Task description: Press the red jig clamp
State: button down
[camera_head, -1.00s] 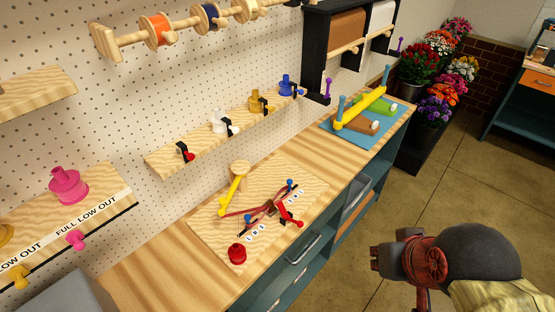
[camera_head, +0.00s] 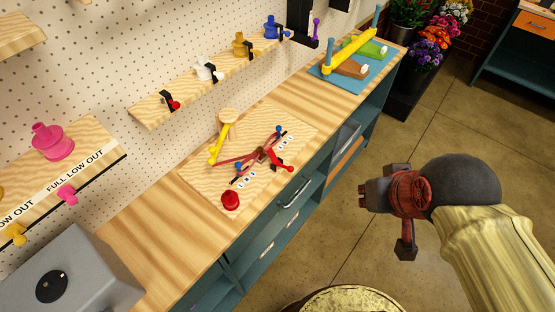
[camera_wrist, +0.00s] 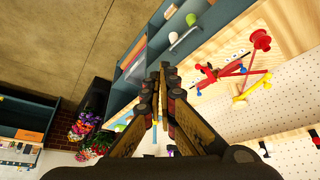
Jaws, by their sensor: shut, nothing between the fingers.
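The red jig clamp (camera_head: 280,162) is a small red lever at the right side of a pale wooden jig board (camera_head: 205,187) on the bench. In the wrist view the clamp (camera_wrist: 208,72) shows right of my fingers. Dark reddish crossed strips (camera_head: 255,158) and blue-topped pegs (camera_head: 278,129) sit beside it. My gripper (camera_head: 364,196) is shut and empty, out over the floor in front of the bench. It is well to the right of the clamp and apart from it. In the wrist view my gripper's fingertips (camera_wrist: 158,68) are close together.
A red knob (camera_head: 230,200) and a yellow lever (camera_head: 219,143) stand on the board near the clamp. A blue mat (camera_head: 327,71) with a yellow bar (camera_head: 350,51) lies at the bench's far end. A grey box (camera_head: 75,270) stands front left. Teal drawers (camera_head: 262,244) line the bench front.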

jog(key=w+a+f+m+g+y+b, duration=0.1)
jog(key=w+f+m+g+y, duration=0.1)
jog(key=f+m, duration=0.5)
jog(key=w+a+f+m+g+y+b, duration=0.1)
jog(key=w+a+f+m+g+y, duration=0.15)
jog(key=f, duration=0.85)
jog(key=w+a+f+m+t+y, duration=0.1)
jog(key=w+f+m+t+y, duration=0.1)
jog(key=w+m, duration=0.8)
jog(key=f+m+t, duration=0.1)
jog(key=m, duration=0.7)
jog(key=shift+w+a+f, duration=0.2)
jog(key=shift+w+f, duration=0.15)
jog(key=shift+m+t, duration=0.25)
jog(key=shift+a+f, duration=0.1)
